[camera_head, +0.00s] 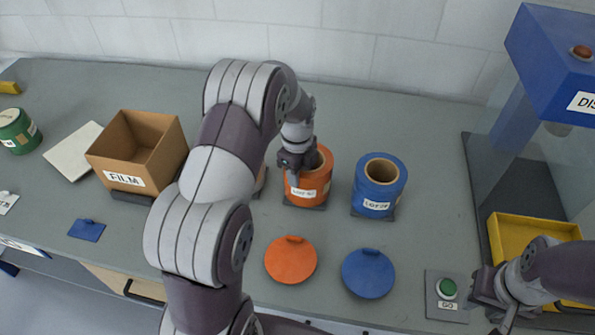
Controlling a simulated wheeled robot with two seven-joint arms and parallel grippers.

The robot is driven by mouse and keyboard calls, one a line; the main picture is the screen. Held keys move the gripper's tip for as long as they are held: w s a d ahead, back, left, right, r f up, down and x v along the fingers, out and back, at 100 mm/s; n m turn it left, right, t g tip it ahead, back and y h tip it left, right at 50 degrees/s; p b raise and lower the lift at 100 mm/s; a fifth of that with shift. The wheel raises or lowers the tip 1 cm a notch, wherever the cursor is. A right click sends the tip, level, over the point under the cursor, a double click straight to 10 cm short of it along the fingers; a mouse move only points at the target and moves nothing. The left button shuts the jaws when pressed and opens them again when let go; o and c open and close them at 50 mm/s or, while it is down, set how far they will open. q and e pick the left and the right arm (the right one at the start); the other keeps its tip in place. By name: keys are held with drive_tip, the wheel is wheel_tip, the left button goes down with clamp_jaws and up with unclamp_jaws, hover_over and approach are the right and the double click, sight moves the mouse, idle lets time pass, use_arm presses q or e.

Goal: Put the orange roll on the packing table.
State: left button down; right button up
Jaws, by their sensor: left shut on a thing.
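The orange roll (318,187), with a white label and a hollow core, stands upright on a dark pad on the grey table (420,240). My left gripper (294,177) is shut on its left wall, reaching down at the rim. Part of the wall is hidden behind the fingers. No gap shows between the roll and its pad. My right gripper (487,300) is low at the right, beside the green GO button (447,288); its fingers are too small and dark to tell open from shut.
A blue roll (380,186) stands close on the right. My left arm partly hides a pale roll. Orange (291,260) and blue (368,273) lids lie in front. A FILM box (130,178), green roll (18,131) and blue dispenser (560,45) with yellow tray (535,233) flank them.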

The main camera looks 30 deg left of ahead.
use_arm(q)
drive_tip(key=shift+r, duration=0.1)
drive_tip(key=c, duration=0.9)
unclamp_jaws()
drive_tip(key=shift+o, duration=0.2)
wheel_tip(320, 180, up, 8)
drive_tip(key=shift+s+r, duration=0.1)
drive_tip(key=shift+r, duration=0.15)
drive_tip(key=s+d+n+p, duration=0.1)
drive_tip(key=s+d+n, duration=0.3)
drive_tip(key=s+n, duration=0.4)
drive_tip(key=s+d+n+t+p, duration=0.1)
drive_tip(key=s+d+n, duration=0.2)
drive_tip(key=s+n, duration=0.6)
drive_tip(key=shift+s+d+r+n, duration=0.35)
drive_tip(key=shift+r+n, duration=0.1)
drive_tip(key=shift+n, duration=0.75)
